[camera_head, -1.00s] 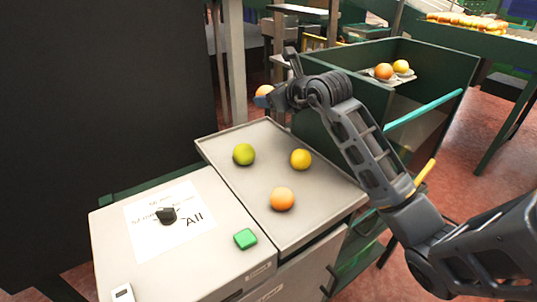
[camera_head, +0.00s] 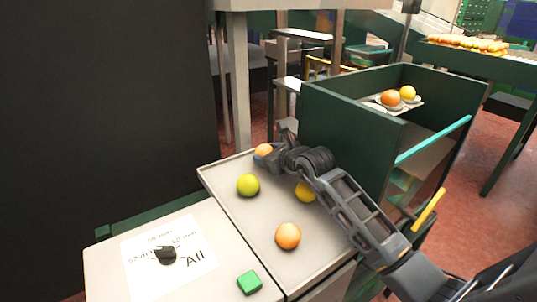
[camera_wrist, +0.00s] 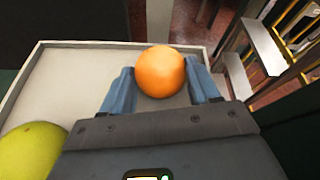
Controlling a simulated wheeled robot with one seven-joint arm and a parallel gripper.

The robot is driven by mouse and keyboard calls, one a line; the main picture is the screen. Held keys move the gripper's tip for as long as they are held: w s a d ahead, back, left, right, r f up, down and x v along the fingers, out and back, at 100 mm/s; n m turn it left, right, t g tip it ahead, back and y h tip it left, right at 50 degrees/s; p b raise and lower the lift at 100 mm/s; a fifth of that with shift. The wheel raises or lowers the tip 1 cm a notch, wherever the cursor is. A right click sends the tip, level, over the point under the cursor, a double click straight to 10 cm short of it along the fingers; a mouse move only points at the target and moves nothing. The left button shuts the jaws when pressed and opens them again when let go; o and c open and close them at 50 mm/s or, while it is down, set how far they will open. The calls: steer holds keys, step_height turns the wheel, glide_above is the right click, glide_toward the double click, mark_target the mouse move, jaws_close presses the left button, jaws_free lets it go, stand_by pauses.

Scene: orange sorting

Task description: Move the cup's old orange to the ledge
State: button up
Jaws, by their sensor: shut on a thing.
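My gripper (camera_head: 268,156) is shut on an orange (camera_head: 264,150). It holds the orange at the far edge of the grey tray (camera_head: 240,212). In the wrist view the orange (camera_wrist: 160,72) sits between the two blue fingers, overlapping the tray's rim (camera_wrist: 90,43); whether it touches the tray I cannot tell. Another orange (camera_head: 288,236) lies at the tray's near part. A green-yellow fruit (camera_head: 248,185) lies left of my arm. A yellow fruit (camera_head: 304,192) is partly hidden by my arm. No thing is clearly recognisable as the cup or the ledge.
A dark green bin (camera_head: 345,125) stands behind and right of the tray, with an orange (camera_head: 390,98) and a yellow fruit (camera_head: 407,93) on a pale holder inside.

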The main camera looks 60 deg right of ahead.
steer(key=shift+f, duration=0.2)
steer(key=shift+f+b, duration=0.15)
steer(key=shift+b, duration=0.15)
steer(key=o, duration=1.1)
steer(key=shift+r+p, duration=0.3)
steer(key=shift+s+a+r+b, duration=0.1)
steer(key=shift+s+a+b, duration=0.2)
steer(key=shift+s+b, duration=0.35)
steer(key=b+v, duration=0.6)
steer(key=v, duration=0.3)
steer(key=shift+s, duration=0.1)
steer(key=shift+s+a+r, duration=0.35)
steer(key=shift+s+r, duration=0.1)
steer(key=shift+s, duration=0.05)
